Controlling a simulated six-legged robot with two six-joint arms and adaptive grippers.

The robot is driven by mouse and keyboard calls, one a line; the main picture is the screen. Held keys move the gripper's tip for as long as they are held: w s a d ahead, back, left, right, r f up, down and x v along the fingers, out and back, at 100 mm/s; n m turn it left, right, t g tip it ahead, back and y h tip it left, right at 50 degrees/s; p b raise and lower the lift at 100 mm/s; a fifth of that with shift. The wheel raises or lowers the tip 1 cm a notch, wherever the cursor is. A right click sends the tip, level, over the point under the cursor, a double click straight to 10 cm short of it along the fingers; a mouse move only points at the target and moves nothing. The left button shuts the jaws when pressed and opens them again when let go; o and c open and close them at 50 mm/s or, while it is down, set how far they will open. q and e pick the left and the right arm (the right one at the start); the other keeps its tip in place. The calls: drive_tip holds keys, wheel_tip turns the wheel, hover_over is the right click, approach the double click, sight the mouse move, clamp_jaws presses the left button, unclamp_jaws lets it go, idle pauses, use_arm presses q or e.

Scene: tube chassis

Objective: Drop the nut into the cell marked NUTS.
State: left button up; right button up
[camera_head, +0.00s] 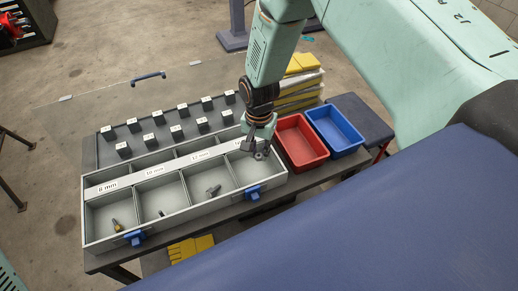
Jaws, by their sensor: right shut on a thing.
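My right gripper (256,146) points down over the right end of the grey divided tray (187,221), above its rightmost front cell. It is shut on the nut (260,156), a small grey piece at the fingertips, mostly covered by the fingers. The front cells carry white labels; those that read are 8 mm, 10 mm and 12 mm. The label of the rightmost cell (245,172) is largely hidden behind my gripper, so I cannot read NUTS. That cell looks empty. My left gripper is out of view.
A brass-coloured bolt (117,226) and a grey bolt (213,190) lie in other cells. A red bin (301,142) and a blue bin (335,130) stand right of the tray. A clear lid (150,85) stands open behind. Blue latches (253,192) line the front.

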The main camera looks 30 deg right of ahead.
drive_tip(key=shift+d+f, duration=0.3)
drive_tip(key=o, duration=0.6)
drive_tip(key=shift+a+r, duration=0.15)
drive_tip(key=shift+a, duration=0.1)
drive_tip(key=shift+o, duration=1.2)
drive_tip(key=shift+d, duration=0.2)
